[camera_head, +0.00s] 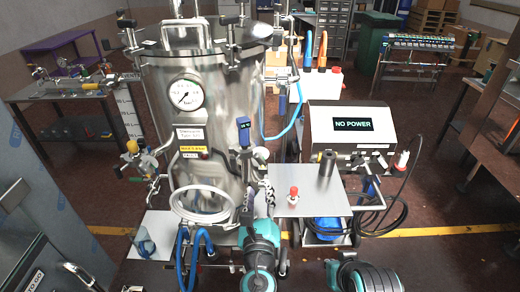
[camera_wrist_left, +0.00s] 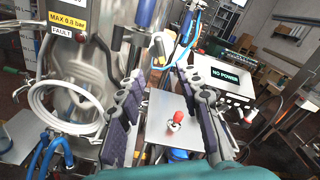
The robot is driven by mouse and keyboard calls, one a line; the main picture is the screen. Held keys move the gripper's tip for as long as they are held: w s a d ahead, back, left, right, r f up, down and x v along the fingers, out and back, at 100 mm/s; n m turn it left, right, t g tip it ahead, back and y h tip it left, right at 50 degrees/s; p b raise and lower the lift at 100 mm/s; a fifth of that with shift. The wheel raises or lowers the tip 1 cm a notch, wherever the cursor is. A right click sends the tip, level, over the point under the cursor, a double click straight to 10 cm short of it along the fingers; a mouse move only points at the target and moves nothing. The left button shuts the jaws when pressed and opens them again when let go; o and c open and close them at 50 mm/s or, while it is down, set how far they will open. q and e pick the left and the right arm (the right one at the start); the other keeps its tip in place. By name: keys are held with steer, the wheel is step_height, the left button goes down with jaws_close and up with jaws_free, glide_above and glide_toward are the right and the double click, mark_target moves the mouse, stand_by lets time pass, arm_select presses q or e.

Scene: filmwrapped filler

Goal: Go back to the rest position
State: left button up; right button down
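My left gripper (camera_head: 258,192) stands in front of the steel tank (camera_head: 215,120), near the left edge of a small metal plate (camera_head: 312,200). In the left wrist view its two dark padded fingers (camera_wrist_left: 163,110) are wide apart with nothing held between them. A small red-topped fitting (camera_head: 293,194) stands upright on the plate, apart from the fingers; it also shows beyond them in the wrist view (camera_wrist_left: 174,122). Part of my right arm shows at the bottom right of the head view, but its gripper cannot be made out.
A control box reading NO POWER (camera_head: 352,125) stands behind the plate, with a dark cylinder (camera_head: 327,164) on the plate's rear. Blue hoses (camera_head: 195,245) hang below the tank. A black cable (camera_head: 400,210) loops at right. Open floor (camera_head: 450,180) lies further right.

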arm_select(q)
steer(key=s+a+f+n+g+y, duration=0.1)
steer(key=a+f+n+g+y, duration=0.15)
steer(key=a+n, duration=0.45)
steer(key=s+a+f+n+g+y, duration=0.1)
steer(key=a+f+n+g, duration=0.2)
steer(key=a+n, duration=0.45)
steer(key=s+a+f+n+g+h, duration=0.1)
steer(key=s+f+n+g, duration=0.1)
steer(key=s+n, duration=0.4)
steer(key=s+a+f+n+g+h, duration=0.2)
steer(key=s+n, duration=0.4)
steer(key=n, duration=0.3)
steer(key=shift+f+g, duration=0.65)
steer(key=shift+f, duration=0.2)
steer(key=shift+n+h, duration=0.25)
